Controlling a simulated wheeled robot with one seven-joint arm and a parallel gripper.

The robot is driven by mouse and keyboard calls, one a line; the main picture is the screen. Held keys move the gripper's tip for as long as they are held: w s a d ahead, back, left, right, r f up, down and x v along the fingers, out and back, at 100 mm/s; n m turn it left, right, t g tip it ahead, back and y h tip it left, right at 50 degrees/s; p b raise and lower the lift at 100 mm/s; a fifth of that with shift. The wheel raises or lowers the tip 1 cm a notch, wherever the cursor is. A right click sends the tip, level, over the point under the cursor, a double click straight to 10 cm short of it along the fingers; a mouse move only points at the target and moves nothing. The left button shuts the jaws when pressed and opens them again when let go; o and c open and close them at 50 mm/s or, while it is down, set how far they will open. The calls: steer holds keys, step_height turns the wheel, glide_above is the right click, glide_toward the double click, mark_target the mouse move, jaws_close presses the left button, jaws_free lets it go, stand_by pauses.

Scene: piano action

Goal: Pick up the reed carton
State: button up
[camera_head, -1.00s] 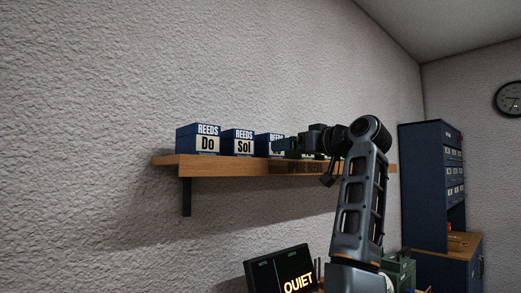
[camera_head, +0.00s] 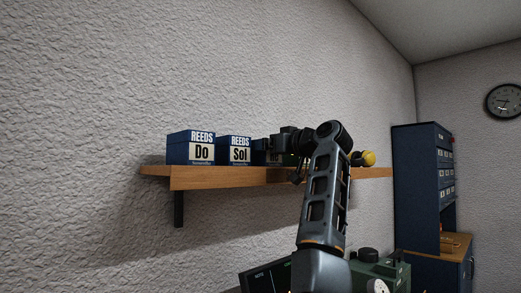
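Blue reed cartons with "REEDS" labels stand in a row on the wooden wall shelf (camera_head: 215,180). The carton marked "Do" (camera_head: 190,148) is at the left end. The carton marked "Sol" (camera_head: 235,150) stands to its right. My gripper is at shelf height in front of or beside this third carton. Its fingers are small and dark, and I cannot see whether they are open or touch the carton.
A yellow round object (camera_head: 367,158) lies on the shelf right of my arm. Below are a dark display (camera_head: 266,277) and a green device (camera_head: 378,270). A blue cabinet (camera_head: 417,185) stands at the right, and a clock (camera_head: 504,101) hangs on the wall.

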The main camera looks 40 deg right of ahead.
steer(key=shift+w, duration=0.75)
steer(key=shift+c, duration=0.3)
steer(key=c, duration=1.2)
